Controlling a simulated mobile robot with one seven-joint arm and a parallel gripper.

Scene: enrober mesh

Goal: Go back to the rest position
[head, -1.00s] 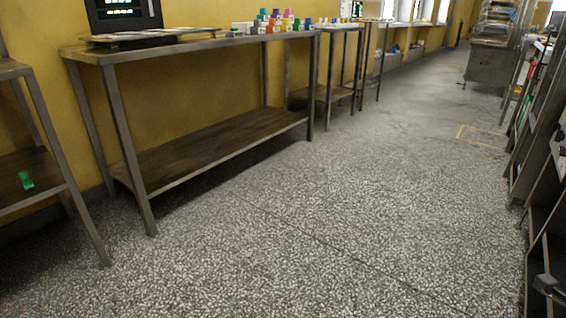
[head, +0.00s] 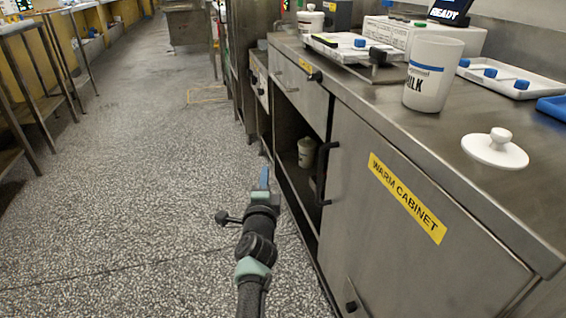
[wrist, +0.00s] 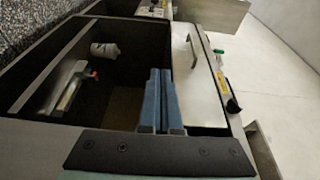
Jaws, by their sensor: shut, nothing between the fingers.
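My gripper (head: 264,180) is in front of the steel counter, over the aisle floor, with the arm reaching forward from the bottom of the head view. In the wrist view its two blue fingers (wrist: 158,100) lie side by side, shut with nothing between them. Beyond them in that view is a dark open compartment. It holds a white container (wrist: 105,49) and a grey metal item with a red part (wrist: 72,83). In the head view the fingertips appear left of the open bay under the counter, apart from any object.
The counter (head: 450,148) carries a white jar (head: 430,75), a lid (head: 494,150) and trays. Its warm cabinet door (head: 400,235) has a protruding black handle (head: 324,172). A white pot (head: 306,152) stands in the open bay.

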